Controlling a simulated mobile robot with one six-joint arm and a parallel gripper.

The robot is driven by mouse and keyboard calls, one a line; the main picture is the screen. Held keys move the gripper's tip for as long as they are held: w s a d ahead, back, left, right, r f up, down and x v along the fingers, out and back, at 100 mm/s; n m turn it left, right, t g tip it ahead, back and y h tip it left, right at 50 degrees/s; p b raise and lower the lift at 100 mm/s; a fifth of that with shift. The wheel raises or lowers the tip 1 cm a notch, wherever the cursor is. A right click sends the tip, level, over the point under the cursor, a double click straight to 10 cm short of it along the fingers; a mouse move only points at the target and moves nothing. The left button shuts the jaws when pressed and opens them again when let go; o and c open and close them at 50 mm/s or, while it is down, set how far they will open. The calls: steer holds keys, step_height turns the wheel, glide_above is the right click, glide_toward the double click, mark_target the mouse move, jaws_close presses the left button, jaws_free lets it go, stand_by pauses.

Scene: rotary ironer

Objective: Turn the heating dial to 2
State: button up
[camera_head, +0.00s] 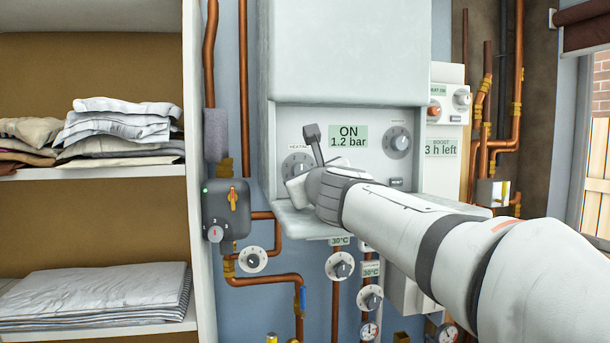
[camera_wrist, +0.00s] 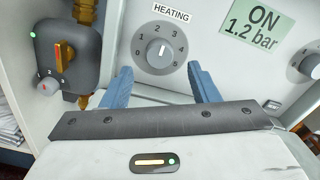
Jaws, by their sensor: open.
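The heating dial (camera_wrist: 159,48) is a grey round knob under a "HEATING" label on the white boiler panel. Numbers ring its edge, and its pale pointer mark points up and slightly right, seemingly near 3; the exact reading is small. In the head view the dial (camera_head: 294,163) is partly hidden by my wrist. My gripper (camera_wrist: 160,69) is open and empty. Its two blue fingers stand apart, one to the lower left and one to the lower right of the dial. I see no contact with the knob.
A display (camera_wrist: 257,27) reading "ON 1.2 bar" is right of the dial, with another dial (camera_head: 398,140) beyond it. A dark control box (camera_head: 226,210) with a yellow lever is to the left. Copper pipes and small dials lie below. Linen shelves (camera_head: 190,200) stand far left.

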steer(key=shift+s+d, duration=0.2)
steer(key=shift+s, duration=0.65)
steer(key=shift+s+d, duration=0.15)
steer(key=shift+s, duration=0.7)
